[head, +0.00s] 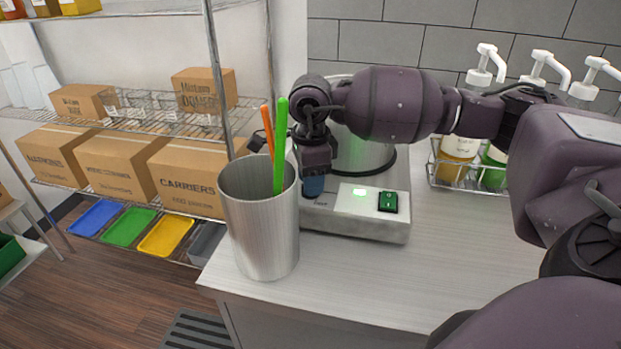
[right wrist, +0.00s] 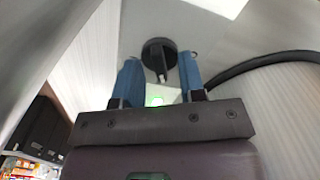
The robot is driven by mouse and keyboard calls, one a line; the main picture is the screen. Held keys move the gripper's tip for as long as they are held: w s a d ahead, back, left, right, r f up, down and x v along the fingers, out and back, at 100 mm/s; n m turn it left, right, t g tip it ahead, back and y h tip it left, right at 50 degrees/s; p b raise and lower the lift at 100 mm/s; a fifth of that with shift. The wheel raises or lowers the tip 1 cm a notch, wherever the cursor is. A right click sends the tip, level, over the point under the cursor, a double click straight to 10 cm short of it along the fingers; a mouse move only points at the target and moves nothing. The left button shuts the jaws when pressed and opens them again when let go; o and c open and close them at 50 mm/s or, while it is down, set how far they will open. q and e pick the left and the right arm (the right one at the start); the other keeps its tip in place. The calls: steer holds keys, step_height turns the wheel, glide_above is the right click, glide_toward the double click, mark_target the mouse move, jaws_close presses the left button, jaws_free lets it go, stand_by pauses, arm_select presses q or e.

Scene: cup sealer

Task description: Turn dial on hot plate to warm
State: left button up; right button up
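The hot plate (head: 340,219) is a light grey box on the counter with a lit green lamp (head: 360,191) and a green rocker switch (head: 388,202) on its front. A metal pot (head: 362,155) stands on it, partly hidden by my right arm. My right gripper (head: 314,185) points down at the left part of the hot plate's front. In the right wrist view, the round black dial (right wrist: 157,47) lies between the tips of its two spread blue fingers (right wrist: 160,68). Contact with the dial cannot be told. The gripper hides the dial in the head view. My left gripper is not visible.
A tall metal cup (head: 260,225) with green and orange straws stands close left of the hot plate, at the counter's left edge. Pump bottles in a wire rack (head: 460,184) stand at right. The counter (head: 440,270) in front of the hot plate is clear.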

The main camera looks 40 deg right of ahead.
steer(key=shift+f, duration=0.1)
jaws_close()
steer(key=shift+m, duration=0.8)
jaws_free()
step_height(320, 180, up, 11)
stand_by(0.6)
steer(key=shift+f, duration=0.1)
stand_by(0.4)
